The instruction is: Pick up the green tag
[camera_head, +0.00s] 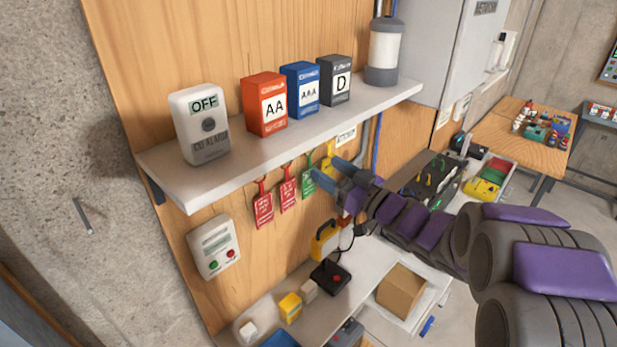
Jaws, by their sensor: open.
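The green tag (308,182) hangs under the front of the shelf, to the right of two red tags (288,194). A yellow tag (328,157) hangs just to its right, partly behind my gripper. My gripper (325,172) reaches in from the right. Its two blue-grey fingers are apart, and their tips are close to the right side of the green tag. The fingers hold nothing that I can see. I cannot tell whether a finger touches the tag.
The shelf (200,180) above carries a CO alarm (200,124), an AA box (265,104), an AAA box (301,90), a D box (336,80) and a grey-white cylinder (384,52). A lower bench (362,268) holds a joystick box (330,277) and a yellow device (325,241).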

